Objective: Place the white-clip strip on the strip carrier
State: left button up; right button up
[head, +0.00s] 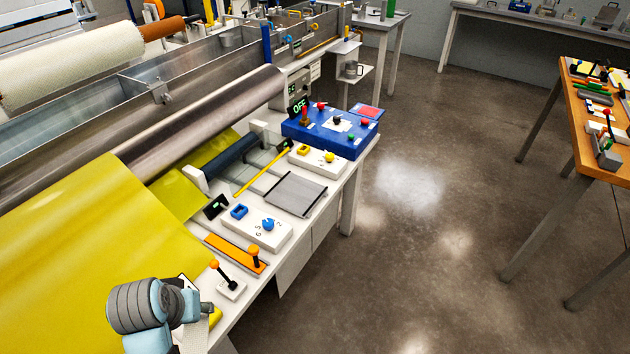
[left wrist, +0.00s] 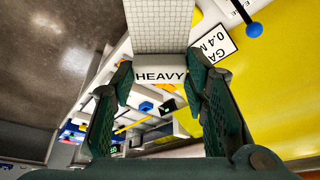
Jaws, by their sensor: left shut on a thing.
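In the left wrist view, a white clip (left wrist: 160,77) marked HEAVY sits between the two dark green fingers of my left gripper (left wrist: 158,68). A pale strip with a fine grid (left wrist: 160,22) runs from the clip to the top edge of that view. In the head view my left gripper (head: 207,308) is at the lower left, over the near end of the white bench, and the held strip is mostly hidden. A grey flat plate with dark side edges (head: 296,194) lies farther along the bench; I cannot tell whether it is the strip carrier. My right gripper is out of view.
Yellow sheet (head: 90,250) covers the left side. Along the bench stand an orange plate with a knob (head: 235,252), a small lever box (head: 231,288), white control boxes (head: 257,231) and a blue control panel (head: 330,130). Open floor (head: 430,230) lies to the right.

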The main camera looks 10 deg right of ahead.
aim_at(297, 193)
jog(key=z, duration=0.85)
jog(key=i, duration=1.65)
jog(key=u, duration=0.05)
